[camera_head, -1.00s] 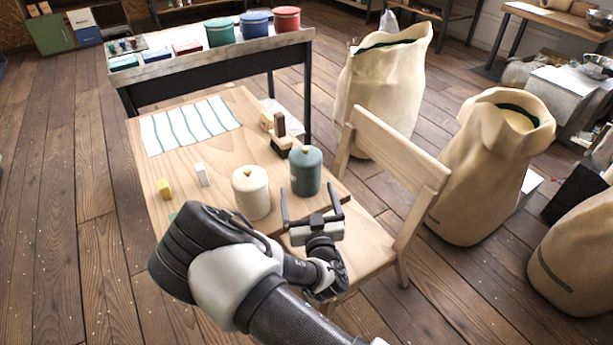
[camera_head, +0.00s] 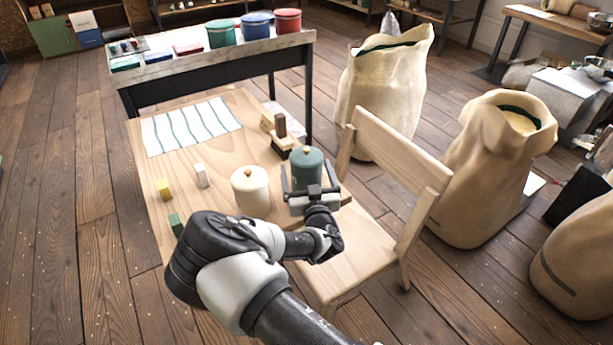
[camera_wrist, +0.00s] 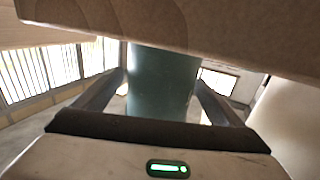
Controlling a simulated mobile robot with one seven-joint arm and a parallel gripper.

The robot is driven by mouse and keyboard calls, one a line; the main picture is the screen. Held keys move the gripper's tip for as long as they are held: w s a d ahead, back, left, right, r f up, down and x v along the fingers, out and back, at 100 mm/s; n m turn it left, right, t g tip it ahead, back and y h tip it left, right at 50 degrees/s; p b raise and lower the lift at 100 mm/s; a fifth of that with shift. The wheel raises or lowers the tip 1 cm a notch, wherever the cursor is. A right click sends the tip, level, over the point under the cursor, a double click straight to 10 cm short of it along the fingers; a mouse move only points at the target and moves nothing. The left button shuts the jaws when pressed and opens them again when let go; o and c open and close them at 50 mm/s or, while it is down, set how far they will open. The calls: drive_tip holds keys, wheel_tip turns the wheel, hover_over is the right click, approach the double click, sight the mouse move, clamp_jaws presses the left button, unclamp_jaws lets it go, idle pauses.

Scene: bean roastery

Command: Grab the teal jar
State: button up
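The teal jar (camera_head: 307,165), with a wooden knob on its lid, stands upright near the right front corner of the wooden table (camera_head: 215,155). My gripper (camera_head: 310,181) is at the jar's near side, with one finger on either side of it. In the wrist view the teal jar (camera_wrist: 160,82) stands between the two spread fingers (camera_wrist: 160,97). A gap shows beside the jar at the fingers, so the gripper looks open. The jar's lower part is hidden behind the gripper in the head view.
A cream jar (camera_head: 251,190) stands just left of my gripper. Wooden stamps (camera_head: 281,139) lie behind the teal jar. A wooden chair (camera_head: 396,170) stands close on the right. Small yellow (camera_head: 163,188), white (camera_head: 201,175) and green (camera_head: 176,224) blocks are at the left.

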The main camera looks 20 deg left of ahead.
drive_tip(key=shift+r, duration=0.1)
drive_tip(key=c, duration=1.4)
